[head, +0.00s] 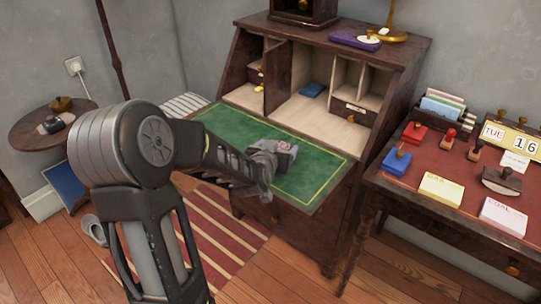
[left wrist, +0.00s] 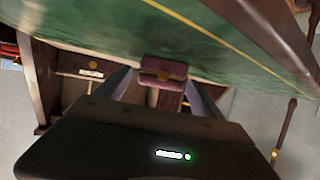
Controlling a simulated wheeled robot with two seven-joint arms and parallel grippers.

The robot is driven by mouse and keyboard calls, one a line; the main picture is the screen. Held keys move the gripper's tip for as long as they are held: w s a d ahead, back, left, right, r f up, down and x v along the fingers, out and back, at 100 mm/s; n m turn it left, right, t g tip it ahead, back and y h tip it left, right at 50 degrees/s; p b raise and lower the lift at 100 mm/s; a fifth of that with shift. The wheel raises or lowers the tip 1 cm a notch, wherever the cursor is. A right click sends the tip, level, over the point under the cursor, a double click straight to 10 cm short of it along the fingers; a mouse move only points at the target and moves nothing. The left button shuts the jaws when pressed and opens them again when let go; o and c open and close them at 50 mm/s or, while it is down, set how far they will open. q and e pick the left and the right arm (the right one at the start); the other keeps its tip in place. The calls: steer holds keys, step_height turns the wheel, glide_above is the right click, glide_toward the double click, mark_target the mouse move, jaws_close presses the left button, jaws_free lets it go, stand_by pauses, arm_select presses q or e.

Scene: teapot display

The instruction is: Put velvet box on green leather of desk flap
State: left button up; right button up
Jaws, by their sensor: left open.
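The desk flap is folded down, and its green leather (head: 314,177) has a thin gold border line. My left gripper (head: 284,157) is low over the leather, near the middle of the flap. A small pinkish-purple box (head: 285,146), seemingly the velvet box, shows at the fingertips, partly hidden by the gripper. In the left wrist view the maroon box (left wrist: 163,70) with a gold clasp sits against the green leather (left wrist: 110,30), between the spread fingers. The fingers are open, with the box between their tips. My right gripper is not in view.
The desk's cubbyholes behind the flap hold a blue box (head: 312,90). A purple box (head: 355,41) and a brass lamp base (head: 388,34) stand on top. A red-topped table (head: 437,165) with stamps and cards is at right. A round side table (head: 35,128) is at left.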

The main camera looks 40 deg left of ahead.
arm_select(q)
steer(key=v, duration=0.7)
steer(key=shift+s+d+r+p, duration=0.1)
steer(key=shift+s+r+p, duration=0.2)
steer(key=shift+r+p, duration=0.1)
steer(key=b, duration=0.2)
steer(key=s+b, duration=0.1)
steer(key=b, duration=0.1)
steer(key=shift+s+d+f, duration=0.1)
steer(key=shift+s+d, duration=0.1)
steer(key=shift+s, duration=0.15)
steer(key=shift+s+d+r+b, duration=0.35)
steer(key=shift+s+r+b, duration=0.1)
steer(key=shift+b, duration=0.3)
